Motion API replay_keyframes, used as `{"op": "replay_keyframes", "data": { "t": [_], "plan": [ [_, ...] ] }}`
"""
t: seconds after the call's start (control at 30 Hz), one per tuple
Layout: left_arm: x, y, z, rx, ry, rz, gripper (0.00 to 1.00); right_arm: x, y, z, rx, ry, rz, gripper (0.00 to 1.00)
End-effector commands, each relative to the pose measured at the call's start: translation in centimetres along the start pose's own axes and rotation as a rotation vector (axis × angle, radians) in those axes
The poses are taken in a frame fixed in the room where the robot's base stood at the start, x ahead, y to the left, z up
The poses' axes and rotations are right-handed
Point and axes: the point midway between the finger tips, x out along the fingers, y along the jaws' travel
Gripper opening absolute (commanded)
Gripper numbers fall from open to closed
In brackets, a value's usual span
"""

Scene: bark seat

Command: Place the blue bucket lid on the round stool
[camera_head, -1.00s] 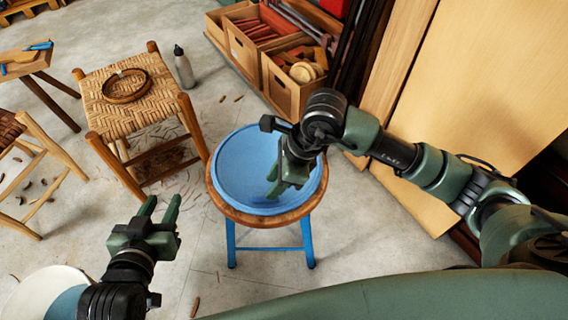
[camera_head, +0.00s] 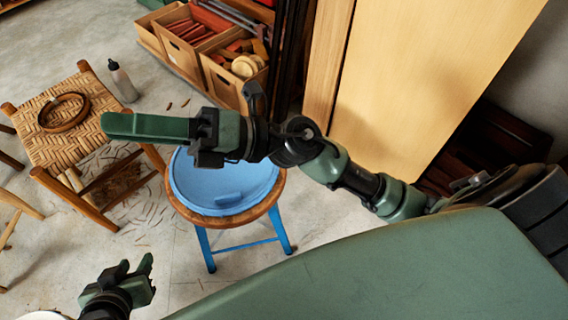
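The blue bucket lid (camera_head: 240,185) lies on the round stool (camera_head: 225,221), covering most of its seat. The stool's wooden rim shows along the front and right, and its legs are blue. A small raised piece shows on the lid. My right gripper (camera_head: 104,125) is raised above and to the left of the lid, pointing left, apart from it. Its fingers overlap in this view, so their opening is hidden; no object shows in them. My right wrist hides the lid's back part. My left gripper (camera_head: 136,268) is low at the left, open and empty, away from the stool.
A woven stool (camera_head: 55,140) with a brown ring (camera_head: 64,112) on it stands at the left, near a grey bottle (camera_head: 123,82). Wooden crates (camera_head: 225,85) stand behind the round stool. Wood panels (camera_head: 400,80) lean at the right. Shavings lie on the floor.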

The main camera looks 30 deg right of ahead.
Motion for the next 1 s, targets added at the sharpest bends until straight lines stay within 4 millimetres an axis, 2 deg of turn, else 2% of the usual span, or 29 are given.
{"op": "replay_keyframes", "data": {
  "t": [0.03, 0.07, 0.1, 0.17, 0.23, 0.27, 0.3, 0.33, 0.4, 0.5, 0.6, 0.7, 1.0],
  "plan": [
    [0.0, 0.0, 0.0, 0.000, 0.000, 0.000, 0.36, -1.2, 0.2, 3.3, 0.160, -0.207, 0.027, 0.32],
    [0.0, 0.0, 0.0, 0.000, 0.000, 0.000, 0.36, -2.4, -0.2, 5.5, 0.259, -0.334, 0.036, 0.32],
    [0.0, 0.0, 0.0, 0.000, 0.000, 0.000, 0.36, -4.5, -1.2, 7.9, 0.393, -0.502, 0.038, 0.32],
    [0.0, 0.0, 0.0, 0.000, 0.000, 0.000, 0.36, -8.5, -3.9, 10.5, 0.597, -0.749, 0.022, 0.32],
    [0.0, 0.0, 0.0, 0.000, 0.000, 0.000, 0.36, -14.1, -8.1, 11.3, 0.839, -1.027, -0.025, 0.32],
    [0.0, 0.0, 0.0, 0.000, 0.000, 0.000, 0.36, -16.5, -10.0, 10.7, 0.940, -1.138, -0.053, 0.32],
    [0.0, 0.0, 0.0, 0.000, 0.000, 0.000, 0.36, -19.4, -12.3, 9.4, 1.068, -1.271, -0.094, 0.32],
    [0.0, 0.0, 0.0, 0.000, 0.000, 0.000, 0.36, -21.5, -13.8, 8.1, 1.156, -1.362, -0.129, 0.32],
    [0.0, 0.0, 0.0, 0.000, 0.000, 0.000, 0.36, -25.4, -16.6, 4.3, 1.341, -1.543, -0.215, 0.32],
    [0.0, 0.0, 0.0, 0.000, 0.001, 0.001, 0.36, -29.0, -18.6, -1.3, 1.545, -1.726, -0.331, 0.32],
    [0.0, 0.0, 0.0, 0.000, 0.001, 0.001, 0.36, -30.9, -19.3, -5.3, 1.676, -1.832, -0.420, 0.32],
    [0.0, 0.0, 0.0, 0.000, 0.001, 0.001, 0.36, -31.6, -19.4, -7.4, 1.742, -1.878, -0.467, 0.32],
    [0.0, 0.0, 0.0, 0.000, 0.001, 0.000, 0.36, -31.7, -19.4, -7.9, 1.755, -1.888, -0.481, 0.32]
  ]
}}
